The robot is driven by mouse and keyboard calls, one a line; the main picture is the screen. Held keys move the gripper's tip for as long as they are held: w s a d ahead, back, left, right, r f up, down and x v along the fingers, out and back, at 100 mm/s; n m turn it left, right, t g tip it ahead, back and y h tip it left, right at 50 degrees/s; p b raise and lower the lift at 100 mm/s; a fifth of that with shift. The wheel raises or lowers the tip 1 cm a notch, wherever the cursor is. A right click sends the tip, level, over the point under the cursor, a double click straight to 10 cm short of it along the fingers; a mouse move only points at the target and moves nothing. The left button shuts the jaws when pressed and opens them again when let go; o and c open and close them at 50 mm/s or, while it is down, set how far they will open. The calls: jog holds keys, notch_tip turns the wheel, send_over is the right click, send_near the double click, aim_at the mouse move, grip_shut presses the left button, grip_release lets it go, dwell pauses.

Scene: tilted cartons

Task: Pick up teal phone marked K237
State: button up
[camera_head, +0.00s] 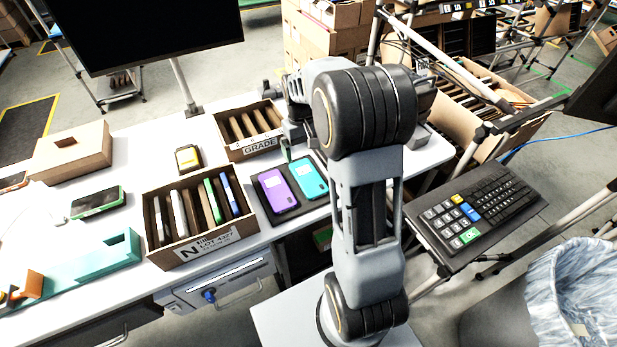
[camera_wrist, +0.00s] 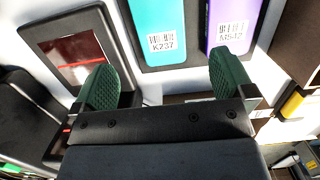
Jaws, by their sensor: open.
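The teal phone marked K237 (camera_wrist: 163,28) lies face down on a dark mat in the wrist view, its barcode label readable. In the head view the teal phone (camera_head: 310,180) lies flat beside a purple phone (camera_head: 277,192). The purple phone, marked M542, also shows in the wrist view (camera_wrist: 232,20), to the right of the teal one. My gripper (camera_wrist: 161,78) is open and empty, its green fingers spread. In the wrist view the teal phone appears beyond the gap between the fingertips, with no contact visible. In the head view my arm hides most of my gripper.
A carton labelled GRADE (camera_head: 260,147) stands behind the phones. A carton with several upright items (camera_head: 207,240) stands left of them. A dark framed device with a red screen (camera_wrist: 78,52) lies left of the teal phone in the wrist view. A keypad (camera_head: 475,215) is at the right.

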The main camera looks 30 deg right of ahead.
aim_at(308, 177)
jog(key=shift+s+d+f+p, duration=0.15)
jog(key=shift+s+f, duration=0.1)
jog(key=shift+f, duration=1.3)
jog(key=shift+s+a+f+p, duration=0.1)
jog(key=shift+s+f+p, duration=0.15)
jog(key=shift+f, duration=1.35)
jog(key=shift+s+d+f+p, duration=0.1)
jog(key=shift+s+f, duration=0.15)
jog(key=shift+f, duration=1.3)
jog(key=c, duration=1)
jog(key=shift+r, duration=0.1)
